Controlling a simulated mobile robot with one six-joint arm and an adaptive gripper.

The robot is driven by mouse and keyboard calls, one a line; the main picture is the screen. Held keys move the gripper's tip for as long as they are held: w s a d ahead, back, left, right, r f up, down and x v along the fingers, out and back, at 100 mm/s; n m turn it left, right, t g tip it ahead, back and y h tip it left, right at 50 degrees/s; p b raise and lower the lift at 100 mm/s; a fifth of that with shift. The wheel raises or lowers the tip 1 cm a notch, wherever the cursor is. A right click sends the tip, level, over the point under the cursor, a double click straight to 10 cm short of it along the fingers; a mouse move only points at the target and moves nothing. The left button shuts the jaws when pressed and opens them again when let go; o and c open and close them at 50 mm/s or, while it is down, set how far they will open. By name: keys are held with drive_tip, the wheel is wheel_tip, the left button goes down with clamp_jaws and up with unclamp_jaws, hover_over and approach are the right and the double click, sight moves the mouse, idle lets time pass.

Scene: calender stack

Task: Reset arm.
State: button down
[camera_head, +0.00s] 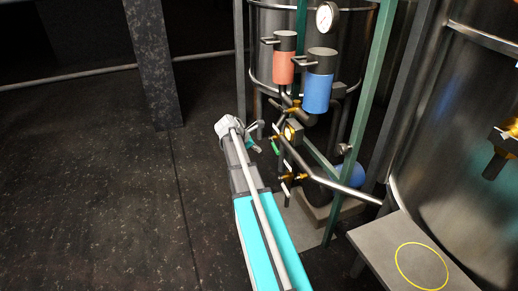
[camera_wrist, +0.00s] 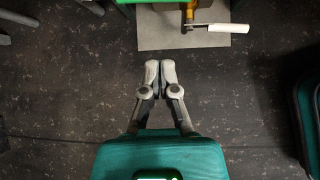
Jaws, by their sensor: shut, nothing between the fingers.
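My gripper (camera_wrist: 160,70) is in the middle of the wrist view, with its two grey fingers together and nothing between them. The fingers are above the dark floor, below a grey slab in the picture. In the head view, my turquoise and grey arm reaches up from the bottom edge toward the pipework. My fingers cannot be made out clearly there.
A red cylinder (camera_head: 283,68) and a blue cylinder (camera_head: 318,94) hang on pipes before a steel tank, under a gauge (camera_head: 326,17). A green post (camera_head: 357,110) stands right of them. A table (camera_head: 372,238) with a yellow ring is lower right. The left floor is open around a dark pillar (camera_head: 152,65).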

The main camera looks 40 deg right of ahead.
drive_tip(key=shift+a, duration=0.1)
idle(0.6)
drive_tip(key=s+a+r+m+t+y+p, duration=0.1)
drive_tip(key=s+a+m+y+p, duration=0.3)
drive_tip(key=a, duration=0.9)
drive_tip(key=s+a+r+m+y+p, duration=0.15)
drive_tip(key=s+a+m, duration=0.35)
drive_tip(key=a, duration=0.9)
drive_tip(key=s+a+r+m+t+y+p, duration=0.1)
drive_tip(key=s+a+r+m+y+p, duration=0.3)
drive_tip(key=a, duration=0.9)
wheel_tip(320, 180, up, 35)
drive_tip(key=m+h+p, duration=0.1)
drive_tip(key=p, duration=3.5)
drive_tip(key=shift+s, duration=0.25)
drive_tip(key=shift+d+h, duration=0.1)
drive_tip(key=shift+h, duration=0.15)
